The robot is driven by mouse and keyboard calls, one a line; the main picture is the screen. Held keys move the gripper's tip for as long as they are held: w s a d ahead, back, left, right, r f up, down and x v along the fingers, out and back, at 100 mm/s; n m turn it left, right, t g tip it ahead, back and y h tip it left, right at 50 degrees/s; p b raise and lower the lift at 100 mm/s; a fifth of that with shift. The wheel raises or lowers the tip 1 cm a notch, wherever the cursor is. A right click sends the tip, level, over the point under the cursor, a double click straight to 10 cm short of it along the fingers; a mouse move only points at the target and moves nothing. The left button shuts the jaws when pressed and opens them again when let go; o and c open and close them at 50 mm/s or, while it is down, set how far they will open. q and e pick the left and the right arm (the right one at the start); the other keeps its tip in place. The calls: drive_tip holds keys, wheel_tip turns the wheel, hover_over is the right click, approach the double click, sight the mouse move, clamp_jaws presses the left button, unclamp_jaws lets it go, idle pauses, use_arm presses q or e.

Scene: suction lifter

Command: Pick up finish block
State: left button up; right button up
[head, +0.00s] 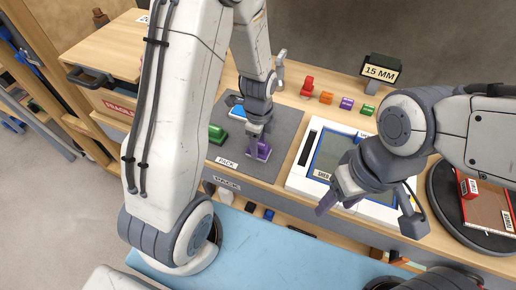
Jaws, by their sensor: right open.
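No block in view is readably marked as the finish block. My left gripper (257,141) points down over the grey pack mat (282,120), right at a purple block (263,152). The fingers overlap the block, and I cannot tell whether they are closed on it. A green block (217,134) and a blue one (237,112) are on the same mat, to the left and behind. My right gripper (335,200) is open in front of the white-framed panel (304,152), and no block shows in it.
Behind the mat stand small red (307,86), orange (326,98), purple (346,103) and green (367,110) pieces and a "15 MM" sign (381,72). At right, a round black stand (445,212) bears a brown tray with a red block (468,187). Wooden drawers (112,100) stand at left.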

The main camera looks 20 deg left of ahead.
sight(259, 143)
use_arm(q)
drive_tip(key=shift+c, duration=0.7)
drive_tip(key=shift+r, duration=0.15)
drive_tip(key=shift+r, duration=0.2)
wheel_tip(259, 143, up, 4)
drive_tip(key=shift+w+f, duration=0.1)
drive_tip(key=shift+f, duration=0.1)
drive_tip(key=w+d+r+b, duration=0.1)
drive_tip(key=w+d+r, duration=0.4)
drive_tip(key=d, duration=0.5)
drive_tip(key=shift+w+r, duration=0.35)
drive_tip(key=shift+r, duration=0.55)
